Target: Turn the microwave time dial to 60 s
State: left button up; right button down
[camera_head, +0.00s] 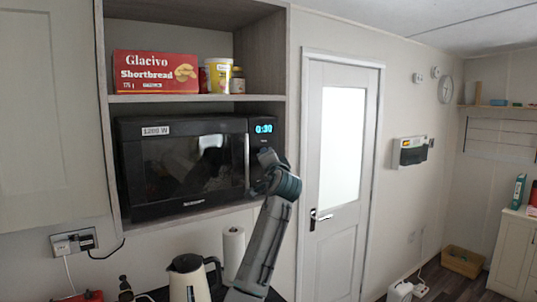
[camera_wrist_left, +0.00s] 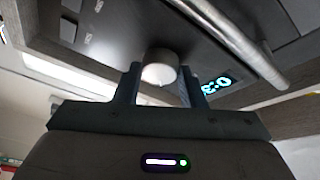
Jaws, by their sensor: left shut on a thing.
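The black microwave (camera_head: 185,170) sits in the shelf niche, door closed. Its display (camera_head: 264,128) reads 0:30 in blue digits; part of it shows upside down in the left wrist view (camera_wrist_left: 215,86). The round, pale time dial (camera_wrist_left: 159,67) is between the two fingers of my left gripper (camera_wrist_left: 161,80), which is shut on it. In the head view, my left gripper (camera_head: 264,166) is at the control panel below the display and hides the dial. My right gripper is not in view.
The microwave's vertical door handle (camera_head: 247,160) is just left of my gripper; it also shows in the left wrist view (camera_wrist_left: 235,40). A shortbread box (camera_head: 155,72) and a yellow tub (camera_head: 218,75) stand on the shelf above. A kettle (camera_head: 190,280) and paper roll (camera_head: 233,252) stand below.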

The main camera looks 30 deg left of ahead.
pick_arm(q)
jog(key=shift+m+h+p, duration=0.3)
jog(key=shift+m+h, duration=0.1)
jog(key=shift+m, duration=0.5)
jog(key=o, duration=1)
jog(key=b+v, duration=0.6)
jog(key=v, duration=0.4)
jog(key=shift+s+d+r, duration=0.1)
jog(key=shift+s+d, duration=0.1)
jog(key=shift+d, duration=0.15)
